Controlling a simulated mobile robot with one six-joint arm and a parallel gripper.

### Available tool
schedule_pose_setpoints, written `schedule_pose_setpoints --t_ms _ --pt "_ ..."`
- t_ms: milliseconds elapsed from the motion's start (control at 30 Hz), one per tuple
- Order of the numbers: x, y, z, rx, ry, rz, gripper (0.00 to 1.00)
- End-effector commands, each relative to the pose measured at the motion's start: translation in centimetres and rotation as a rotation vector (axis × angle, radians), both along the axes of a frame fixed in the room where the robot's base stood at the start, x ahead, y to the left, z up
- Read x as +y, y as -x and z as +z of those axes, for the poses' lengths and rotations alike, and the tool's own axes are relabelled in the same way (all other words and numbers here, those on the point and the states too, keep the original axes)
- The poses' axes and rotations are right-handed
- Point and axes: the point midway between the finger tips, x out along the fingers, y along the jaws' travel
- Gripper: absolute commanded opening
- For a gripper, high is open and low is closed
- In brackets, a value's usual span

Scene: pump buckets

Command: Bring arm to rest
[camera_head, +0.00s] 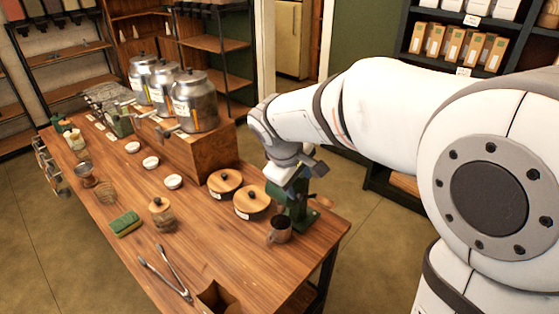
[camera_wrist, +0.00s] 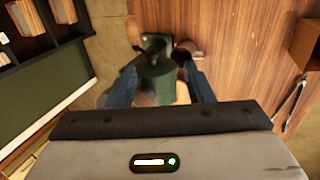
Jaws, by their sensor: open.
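My gripper (camera_head: 300,177) is at the end of my white arm, above the right side of the wooden table (camera_head: 215,255). Its fingers are apart in the wrist view (camera_wrist: 157,66). A green device (camera_head: 298,211) stands below it at the table's right edge. The green device (camera_wrist: 155,83) shows between the fingers in the wrist view, and I see nothing held. Whether the fingers touch it I cannot tell. A dark mug (camera_head: 279,231) stands just in front of the green device. My gripper partly hides the device's top.
Metal pump buckets (camera_head: 196,105) stand on a wooden box (camera_head: 197,153) behind. Tongs (camera_head: 165,276), a sponge (camera_head: 125,224) and white bowls (camera_head: 172,181) lie on the table. A shelf (camera_head: 465,50) stands behind my arm.

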Motion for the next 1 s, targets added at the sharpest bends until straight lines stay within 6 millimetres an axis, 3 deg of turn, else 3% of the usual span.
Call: schedule_pose_setpoints --t_ms 233,367,467,600,700,833,1000 --pt "-0.2 0.1 0.0 0.000 -0.004 -0.007 0.47" --pt "-2.4 1.6 0.6 -0.004 -0.047 -0.084 0.47" --pt "-5.6 4.1 1.2 -0.010 -0.119 -0.210 0.47" --pt "-9.8 9.1 1.5 -0.028 -0.246 -0.430 0.47" --pt "-11.8 12.5 1.2 -0.046 -0.334 -0.575 0.47" --pt "-13.2 15.8 0.6 -0.068 -0.424 -0.720 0.47" --pt "-13.8 17.9 0.0 -0.084 -0.486 -0.816 0.47"
